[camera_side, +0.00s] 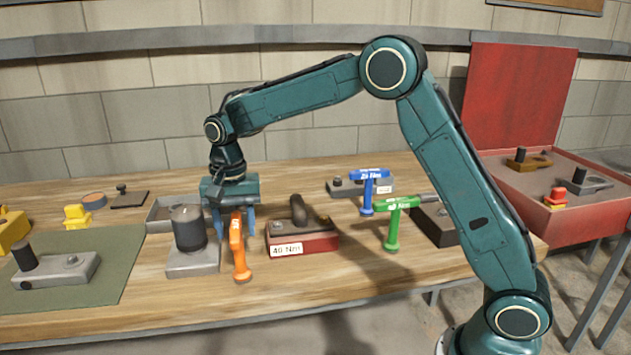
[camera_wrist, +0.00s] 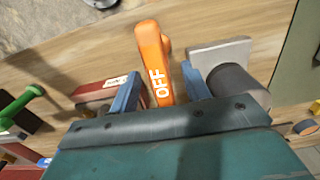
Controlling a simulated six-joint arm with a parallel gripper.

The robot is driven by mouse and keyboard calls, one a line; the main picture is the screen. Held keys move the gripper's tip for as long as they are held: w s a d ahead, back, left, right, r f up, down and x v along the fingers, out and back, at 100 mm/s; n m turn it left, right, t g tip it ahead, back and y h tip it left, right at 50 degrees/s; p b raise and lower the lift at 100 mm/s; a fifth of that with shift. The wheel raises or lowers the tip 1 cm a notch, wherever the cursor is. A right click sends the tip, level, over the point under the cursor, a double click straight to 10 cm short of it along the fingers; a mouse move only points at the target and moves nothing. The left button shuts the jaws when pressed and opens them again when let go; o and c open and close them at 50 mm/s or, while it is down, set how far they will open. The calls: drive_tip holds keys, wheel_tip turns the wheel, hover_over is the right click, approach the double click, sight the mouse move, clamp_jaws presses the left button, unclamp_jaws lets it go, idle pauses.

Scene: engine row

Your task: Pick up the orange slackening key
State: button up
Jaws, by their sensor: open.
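The orange slackening key (camera_side: 237,247) stands near the front of the wooden table, between a grey block with a dark cylinder and a red block. In the wrist view the key (camera_wrist: 153,60), marked OFF, lies between the two blue fingers. My gripper (camera_side: 233,226) is open and points down over the table, around or just behind the key in the side view. In the wrist view the fingers of my gripper (camera_wrist: 158,88) stand on either side of the key, with a gap showing on the right. Whether either finger touches it I cannot tell.
The grey block with the dark cylinder (camera_side: 190,258) is close on the left. The red block marked 40 Nm (camera_side: 308,245) is close on the right. A green key (camera_side: 392,228) and a blue key (camera_side: 367,192) stand further right. A green mat (camera_side: 115,255) lies at left.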

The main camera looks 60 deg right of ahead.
drive_tip(key=shift+f, duration=1.2)
drive_tip(key=c, duration=1)
drive_tip(key=shift+r, duration=0.1)
clamp_jaws()
drive_tip(key=shift+r, duration=0.1)
wheel_tip(320, 180, up, 20)
